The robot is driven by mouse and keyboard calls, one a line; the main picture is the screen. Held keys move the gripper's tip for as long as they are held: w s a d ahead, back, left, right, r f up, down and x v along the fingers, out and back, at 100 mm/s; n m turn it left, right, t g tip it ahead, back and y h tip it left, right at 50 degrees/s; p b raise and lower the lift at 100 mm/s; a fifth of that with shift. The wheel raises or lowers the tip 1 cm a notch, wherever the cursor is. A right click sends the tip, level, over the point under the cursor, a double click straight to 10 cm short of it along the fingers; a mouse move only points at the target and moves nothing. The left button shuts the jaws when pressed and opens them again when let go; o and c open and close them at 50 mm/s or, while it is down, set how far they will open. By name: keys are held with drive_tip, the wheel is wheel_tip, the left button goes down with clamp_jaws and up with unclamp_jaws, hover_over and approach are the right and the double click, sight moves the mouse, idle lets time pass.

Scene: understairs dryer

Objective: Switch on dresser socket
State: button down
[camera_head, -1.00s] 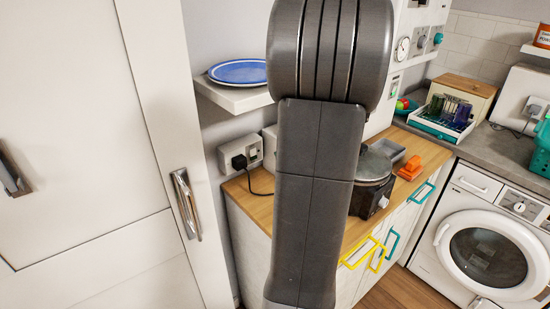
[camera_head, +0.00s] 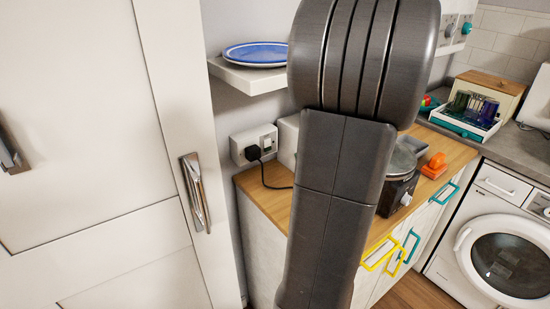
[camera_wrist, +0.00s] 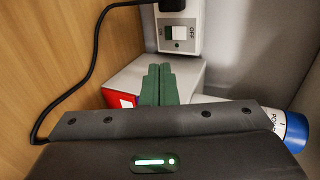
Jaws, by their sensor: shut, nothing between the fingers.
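A white wall socket (camera_head: 255,144) is on the wall above the wooden worktop, left of my arm in the head view. A black plug (camera_head: 254,153) sits in its left part. In the wrist view a white socket (camera_wrist: 179,47) with a rocker switch (camera_wrist: 179,33) is at the top centre, with "OFF" beside the switch and a black plug above it. It looks like the same socket seen sideways. My gripper (camera_wrist: 159,68) shows dark green fingers, shut and empty, below the switch in the picture and seemingly apart from it. The head view does not show the fingers.
A white box (camera_wrist: 145,76) with a red side lies behind the fingers. A blue-capped white container (camera_wrist: 297,131) is at lower right. A black cable (camera_wrist: 93,50) loops over the wood. A shelf (camera_head: 245,78) with a blue plate (camera_head: 255,54) is above the socket; a tall door stands left.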

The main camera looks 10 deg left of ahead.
sight(269, 149)
drive_tip(key=shift+f, duration=0.15)
idle(0.3)
drive_tip(key=x, duration=0.4)
drive_tip(key=p+x, duration=0.1)
drive_tip(key=x, duration=0.4)
drive_tip(key=r+p+x, duration=0.1)
drive_tip(key=x, duration=0.3)
drive_tip(key=shift+w+a, duration=0.4)
drive_tip(key=shift+a, duration=0.05)
drive_tip(key=shift+f, duration=0.1)
drive_tip(key=shift+w+f+b, duration=0.1)
drive_tip(key=shift+f+b, duration=0.2)
drive_tip(key=shift+b, duration=0.65)
drive_tip(key=shift+a+r+t+y+b, duration=0.1)
drive_tip(key=shift+t+y+b, duration=0.2)
drive_tip(key=shift+r+p, duration=0.25)
drive_tip(key=shift+p, duration=0.05)
drive_tip(key=shift+r, duration=0.1)
